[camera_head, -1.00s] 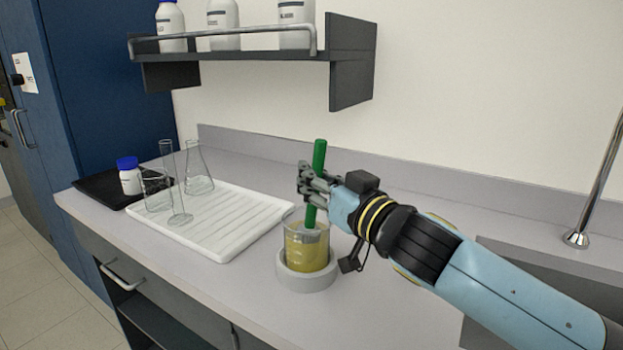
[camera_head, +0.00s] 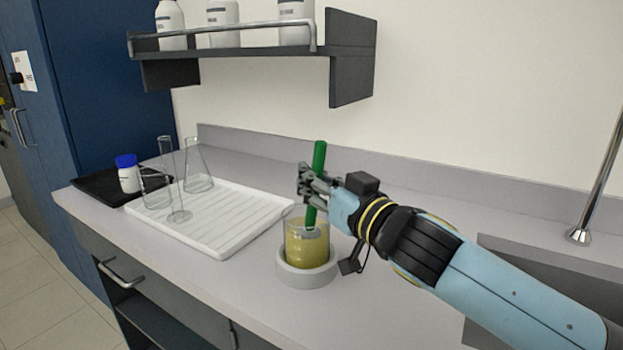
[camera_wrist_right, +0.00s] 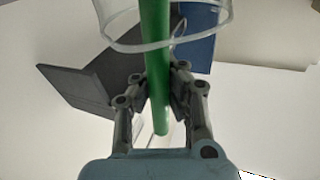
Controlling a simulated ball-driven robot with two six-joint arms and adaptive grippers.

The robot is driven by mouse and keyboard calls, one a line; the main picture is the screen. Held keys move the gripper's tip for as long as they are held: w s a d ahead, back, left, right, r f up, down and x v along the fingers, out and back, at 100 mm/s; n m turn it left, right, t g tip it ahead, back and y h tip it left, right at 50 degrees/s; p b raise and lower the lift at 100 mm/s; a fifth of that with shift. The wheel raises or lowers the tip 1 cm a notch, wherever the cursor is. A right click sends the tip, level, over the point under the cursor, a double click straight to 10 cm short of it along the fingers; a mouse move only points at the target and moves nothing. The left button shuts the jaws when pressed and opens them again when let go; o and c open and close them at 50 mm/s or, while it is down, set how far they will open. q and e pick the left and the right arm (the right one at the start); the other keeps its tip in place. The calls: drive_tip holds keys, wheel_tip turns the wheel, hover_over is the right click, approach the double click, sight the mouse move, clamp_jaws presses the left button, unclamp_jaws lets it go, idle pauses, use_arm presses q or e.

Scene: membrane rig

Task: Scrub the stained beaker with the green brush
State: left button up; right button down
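The green brush (camera_head: 319,160) stands nearly upright, tilted slightly, with its lower end inside the stained beaker. The stained beaker (camera_head: 306,252) is clear glass with a yellowish-brown film and sits in a white round holder (camera_head: 304,279) on the counter. My right gripper (camera_head: 308,184) is shut on the brush handle above the beaker's rim. In the right wrist view the green handle (camera_wrist_right: 157,60) runs between the two fingers of my right gripper (camera_wrist_right: 167,92), with a glass rim (camera_wrist_right: 130,46) near the top. The brush head is partly hidden by the glass and film. My left gripper is not in view.
A white drying rack (camera_head: 225,235) holds clear glassware, including a conical flask (camera_head: 198,172). A blue-capped bottle (camera_head: 129,178) stands on a dark tray (camera_head: 95,185) at left. A shelf (camera_head: 240,54) with white bottles hangs above. A sink (camera_head: 560,265) lies at right.

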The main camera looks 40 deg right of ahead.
drive_tip(key=shift+f+b, duration=0.4)
drive_tip(key=shift+b, duration=0.05)
idle(0.3)
